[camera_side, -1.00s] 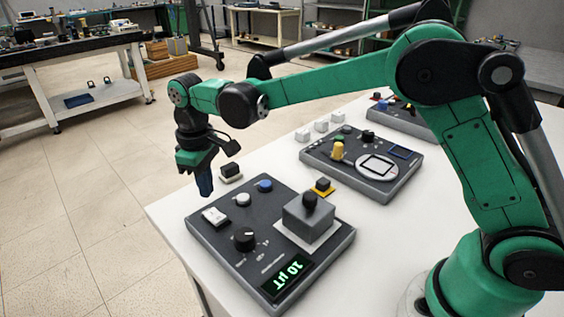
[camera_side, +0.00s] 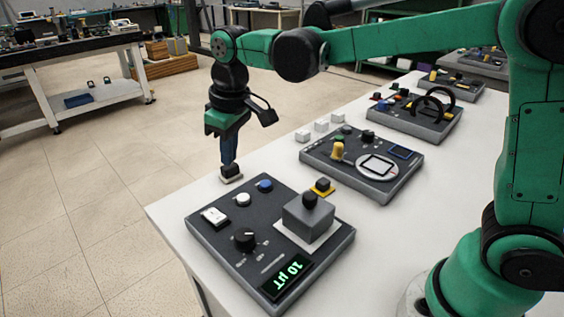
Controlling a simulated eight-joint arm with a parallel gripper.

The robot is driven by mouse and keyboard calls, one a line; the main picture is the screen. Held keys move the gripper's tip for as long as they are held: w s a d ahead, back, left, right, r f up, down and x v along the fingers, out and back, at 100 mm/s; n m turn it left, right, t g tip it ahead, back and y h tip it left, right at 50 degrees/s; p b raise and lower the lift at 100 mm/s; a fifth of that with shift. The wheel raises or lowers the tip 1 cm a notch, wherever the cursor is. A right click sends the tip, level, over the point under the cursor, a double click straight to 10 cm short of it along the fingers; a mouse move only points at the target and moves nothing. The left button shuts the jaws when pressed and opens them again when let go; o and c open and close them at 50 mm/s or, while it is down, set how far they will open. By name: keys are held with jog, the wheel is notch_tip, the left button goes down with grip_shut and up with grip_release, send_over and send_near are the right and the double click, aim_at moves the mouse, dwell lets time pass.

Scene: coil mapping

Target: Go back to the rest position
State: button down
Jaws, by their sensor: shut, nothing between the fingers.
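My gripper (camera_side: 229,158) points straight down over the left edge of the white table, its dark blue fingers closed together. The near dark panel (camera_side: 215,252) carries a display (camera_side: 287,277) reading 10 µT, a black knob (camera_side: 245,239), a white switch (camera_side: 214,216), white and blue buttons, and a grey block with a black knob (camera_side: 309,218) on a white plate.
A second panel (camera_side: 335,172) with a yellow knob and round dial stands behind, then a panel with black rings (camera_side: 433,110). Small white cubes (camera_side: 321,126) sit along the table's left edge. Open tiled floor (camera_side: 110,200) lies left of the table.

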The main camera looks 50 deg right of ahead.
jog(key=s+d+m+t, duration=0.1)
jog(key=s+d, duration=0.1)
jog(key=s, duration=0.1)
jog(key=s+d+m+t, duration=0.1)
jog(key=s+d+t, duration=0.1)
jog(key=s+d, duration=0.1)
jog(key=s+d+m+t, duration=0.2)
jog(key=s, duration=0.3)
jog(key=shift+d+f, duration=0.3)
jog(key=shift+s+d+f, duration=0.15)
jog(key=shift+s+f, duration=0.1)
jog(key=shift+s, duration=0.1)
